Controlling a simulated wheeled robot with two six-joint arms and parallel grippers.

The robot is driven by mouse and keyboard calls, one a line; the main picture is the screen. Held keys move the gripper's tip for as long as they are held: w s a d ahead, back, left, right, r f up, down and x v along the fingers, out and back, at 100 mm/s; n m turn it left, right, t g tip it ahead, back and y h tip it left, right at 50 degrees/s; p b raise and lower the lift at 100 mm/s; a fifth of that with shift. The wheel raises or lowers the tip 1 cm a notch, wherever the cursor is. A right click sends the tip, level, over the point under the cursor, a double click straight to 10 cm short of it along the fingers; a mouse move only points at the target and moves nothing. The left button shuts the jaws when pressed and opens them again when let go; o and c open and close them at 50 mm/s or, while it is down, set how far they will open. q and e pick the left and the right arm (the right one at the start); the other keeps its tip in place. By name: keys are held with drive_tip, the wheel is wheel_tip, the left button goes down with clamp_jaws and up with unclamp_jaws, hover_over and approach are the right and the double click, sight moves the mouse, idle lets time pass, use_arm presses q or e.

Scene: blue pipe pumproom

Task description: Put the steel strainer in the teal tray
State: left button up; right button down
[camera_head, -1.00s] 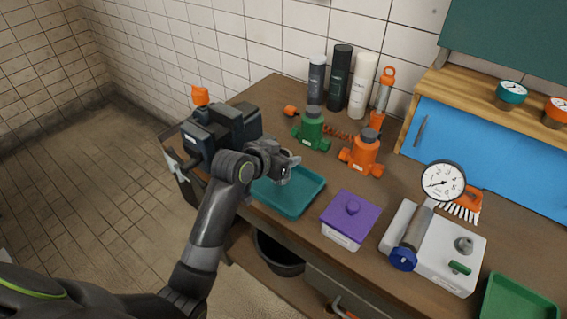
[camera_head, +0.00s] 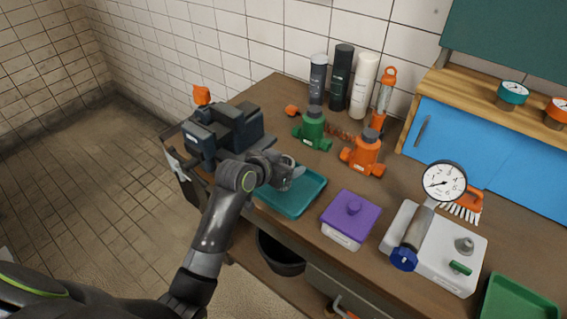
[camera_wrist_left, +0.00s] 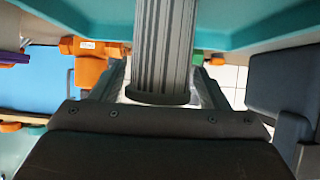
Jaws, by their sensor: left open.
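The teal tray (camera_head: 312,186) lies at the bench's front edge in the head view; its teal surface (camera_wrist_left: 60,12) fills the top of the left wrist view. My left gripper (camera_head: 287,172) is over the tray's left and back part. In the left wrist view its fingers (camera_wrist_left: 163,72) are apart. A dark grey ribbed cylinder, apparently the steel strainer (camera_wrist_left: 164,45), is between them, in front of the tray. I cannot tell whether it touches the tray floor. My right gripper is not in view.
A dark vise (camera_head: 225,130) stands close left of the tray. A purple-lidded box (camera_head: 350,215) is to the right, with green (camera_head: 312,130) and orange (camera_head: 364,152) valve bodies behind. A pressure gauge (camera_head: 444,182) stands further right, near a green tray (camera_head: 515,305).

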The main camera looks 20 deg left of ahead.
use_arm(q)
drive_tip(key=shift+r, duration=0.2)
drive_tip(key=v, duration=1.2)
drive_tip(key=shift+f, duration=0.1)
drive_tip(key=s+a+f+n+g+y, duration=0.25)
drive_tip(key=s+a+f+g, duration=0.2)
drive_tip(key=s+f, duration=0.65)
drive_tip(key=s+a+f+n+g+y, duration=0.25)
drive_tip(key=s+a+f+y, duration=0.2)
drive_tip(key=s, duration=1.25)
wheel_tip(320, 180, down, 25)
drive_tip(key=a+g+h, duration=0.1)
drive_tip(key=a+g, duration=0.1)
drive_tip(key=s+d+f+g, duration=0.1)
drive_tip(key=s+f, duration=1.3)
drive_tip(key=f, duration=0.2)
drive_tip(key=shift+s+h, duration=0.3)
drive_tip(key=shift+h, duration=0.1)
